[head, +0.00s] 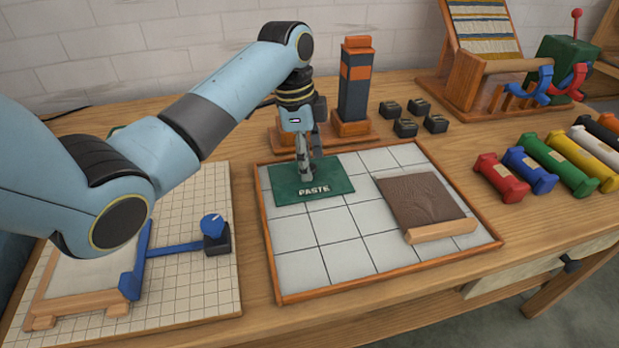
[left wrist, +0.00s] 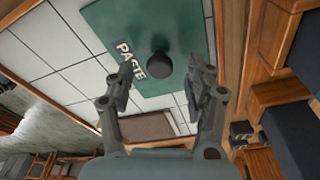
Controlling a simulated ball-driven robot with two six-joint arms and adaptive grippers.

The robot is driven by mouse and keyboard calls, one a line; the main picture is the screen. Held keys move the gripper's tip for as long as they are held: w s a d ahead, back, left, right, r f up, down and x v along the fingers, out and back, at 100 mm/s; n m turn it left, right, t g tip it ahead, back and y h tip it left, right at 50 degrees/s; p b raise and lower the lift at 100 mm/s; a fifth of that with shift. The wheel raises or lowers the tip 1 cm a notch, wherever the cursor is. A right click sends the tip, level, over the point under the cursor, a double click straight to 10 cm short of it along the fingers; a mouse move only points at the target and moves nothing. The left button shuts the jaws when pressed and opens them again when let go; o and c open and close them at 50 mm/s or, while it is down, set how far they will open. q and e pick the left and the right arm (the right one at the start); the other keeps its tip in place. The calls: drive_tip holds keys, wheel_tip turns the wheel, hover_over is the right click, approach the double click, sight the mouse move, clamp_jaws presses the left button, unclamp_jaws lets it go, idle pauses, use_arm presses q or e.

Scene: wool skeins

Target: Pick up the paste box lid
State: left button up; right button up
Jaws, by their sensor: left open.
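The paste box lid (head: 285,191) is a flat green panel marked PASTE, lying at the back left of the white tiled tray (head: 335,262). In the left wrist view the green lid (left wrist: 178,22) shows with a round dark knob (left wrist: 159,65) on it. My left gripper (head: 308,176) points down over the lid and hides the knob in the head view. In the left wrist view its two fingers (left wrist: 160,80) are apart, with the knob showing between and just beyond the tips. I cannot tell whether they touch it. My right gripper is not in view.
A brown board with a wooden bar (head: 425,205) lies on the tray's right. A dark post with orange bands (head: 356,85) stands close behind the tray. Several small black blocks (head: 405,128) and coloured rolls (head: 555,165) lie right. A blue-armed gridded board (head: 195,290) is left.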

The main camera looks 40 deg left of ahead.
use_arm(q)
drive_tip(key=shift+f, duration=0.7)
clamp_jaws()
